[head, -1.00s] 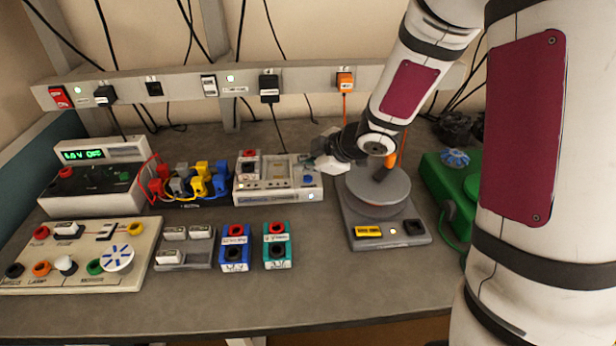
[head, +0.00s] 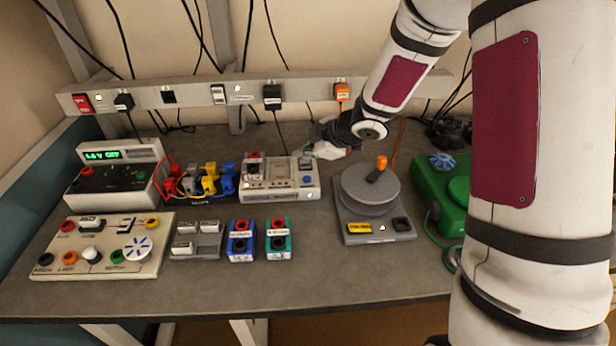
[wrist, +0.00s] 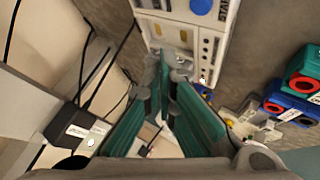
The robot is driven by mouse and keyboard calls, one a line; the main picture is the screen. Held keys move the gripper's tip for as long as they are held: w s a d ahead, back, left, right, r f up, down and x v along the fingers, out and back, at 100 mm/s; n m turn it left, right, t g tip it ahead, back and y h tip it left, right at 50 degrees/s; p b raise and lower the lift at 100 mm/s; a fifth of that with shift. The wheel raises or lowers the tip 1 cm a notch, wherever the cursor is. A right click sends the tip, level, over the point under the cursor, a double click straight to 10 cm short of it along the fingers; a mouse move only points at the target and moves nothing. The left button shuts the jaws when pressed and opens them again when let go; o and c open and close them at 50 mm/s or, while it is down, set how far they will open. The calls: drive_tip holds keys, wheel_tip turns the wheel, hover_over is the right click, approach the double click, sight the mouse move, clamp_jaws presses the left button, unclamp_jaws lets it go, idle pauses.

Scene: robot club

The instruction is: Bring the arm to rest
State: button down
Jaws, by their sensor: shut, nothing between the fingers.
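My gripper (head: 325,148) is above the back of the bench, between the white battery charger or tester box (head: 281,196) and the round grey turntable device (head: 370,188). In the wrist view my gripper (wrist: 168,70) shows teal fingers with their tips together and nothing between them. The white box (wrist: 196,20) lies beyond the fingertips there. I cannot tell the exact height of the fingers over it. My arm comes down from the upper right in the head view.
A power supply (head: 116,180), colored plugs (head: 209,184), a circuit board (head: 65,235), blue (head: 241,243) and teal (head: 279,241) blocks and a green device (head: 436,195) stand on the bench. A socket rail (head: 200,97) runs behind. The bench front (head: 330,285) is clear.

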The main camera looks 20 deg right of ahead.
idle(0.4)
drive_tip(key=s+d+r+m+h, duration=0.4)
drive_tip(key=s+r, duration=0.2)
drive_tip(key=r, duration=0.3)
drive_tip(key=s+d+r+m+h, duration=0.3)
drive_tip(key=s+d+r+m, duration=0.15)
drive_tip(key=r, duration=0.45)
drive_tip(key=s+a+m+g+y, duration=0.1)
drive_tip(key=s+a+m, duration=0.2)
drive_tip(key=s, duration=0.8)
drive_tip(key=s+a+r+m+g+y, duration=0.1)
drive_tip(key=s+a+m, duration=0.2)
drive_tip(key=s, duration=0.9)
drive_tip(key=shift+s+a+r+m, duration=0.15)
drive_tip(key=shift+s+r+m, duration=0.1)
drive_tip(key=shift+m, duration=0.1)
